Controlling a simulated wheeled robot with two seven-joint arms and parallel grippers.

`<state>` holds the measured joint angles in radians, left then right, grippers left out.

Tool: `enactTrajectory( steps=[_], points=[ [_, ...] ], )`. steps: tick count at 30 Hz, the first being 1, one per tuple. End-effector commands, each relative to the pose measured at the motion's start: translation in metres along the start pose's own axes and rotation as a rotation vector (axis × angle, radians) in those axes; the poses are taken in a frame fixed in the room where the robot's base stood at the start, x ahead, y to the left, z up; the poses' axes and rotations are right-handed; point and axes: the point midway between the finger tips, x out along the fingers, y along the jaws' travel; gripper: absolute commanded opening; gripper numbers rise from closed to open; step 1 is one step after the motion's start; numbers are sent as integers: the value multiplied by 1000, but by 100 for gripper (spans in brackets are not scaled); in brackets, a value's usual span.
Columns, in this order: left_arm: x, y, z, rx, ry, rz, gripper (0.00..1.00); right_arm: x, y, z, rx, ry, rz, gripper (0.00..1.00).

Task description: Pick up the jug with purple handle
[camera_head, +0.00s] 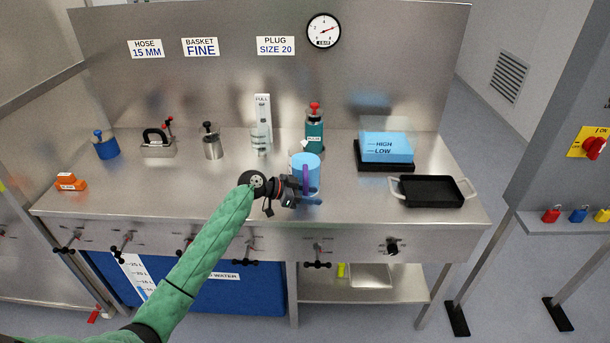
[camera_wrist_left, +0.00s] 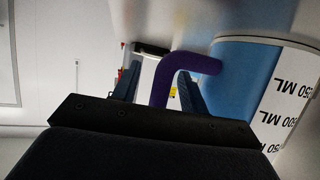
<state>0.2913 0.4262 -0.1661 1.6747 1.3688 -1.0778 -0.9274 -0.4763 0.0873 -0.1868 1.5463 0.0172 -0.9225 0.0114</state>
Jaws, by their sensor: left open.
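The blue jug with a purple handle (camera_head: 305,172) stands near the front edge of the steel bench. Its handle faces the front, toward my left gripper. In the left wrist view the blue jug (camera_wrist_left: 245,70) is at the right, with a white volume label. The purple handle (camera_wrist_left: 165,78) runs between the two fingers of my left gripper (camera_wrist_left: 163,80). The fingers are apart on either side of it and do not look closed on it. In the head view my left gripper (camera_head: 297,192) is right at the jug's front and hides part of it. My right gripper is not in view.
Behind the jug stand a teal bottle with a red knob (camera_head: 314,130) and a clear measuring cylinder (camera_head: 262,125). A black tray (camera_head: 432,192) and a blue container marked HIGH and LOW (camera_head: 387,148) are to the right. Valve handles line the bench front.

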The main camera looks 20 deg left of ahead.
Motion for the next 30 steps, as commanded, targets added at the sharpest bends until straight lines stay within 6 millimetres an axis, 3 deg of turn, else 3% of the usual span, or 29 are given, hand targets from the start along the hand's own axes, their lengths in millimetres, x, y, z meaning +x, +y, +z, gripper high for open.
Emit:
enactTrajectory(
  steps=[9, 16, 30],
  points=[
    [3, 0, 1, 1, -1, 0, 43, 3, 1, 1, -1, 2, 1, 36],
    [2, 0, 0, 1, -1, 0, 0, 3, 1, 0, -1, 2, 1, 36],
    [0, 0, -5, 4, 0, -1, 0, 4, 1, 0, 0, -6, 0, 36]
  ],
)
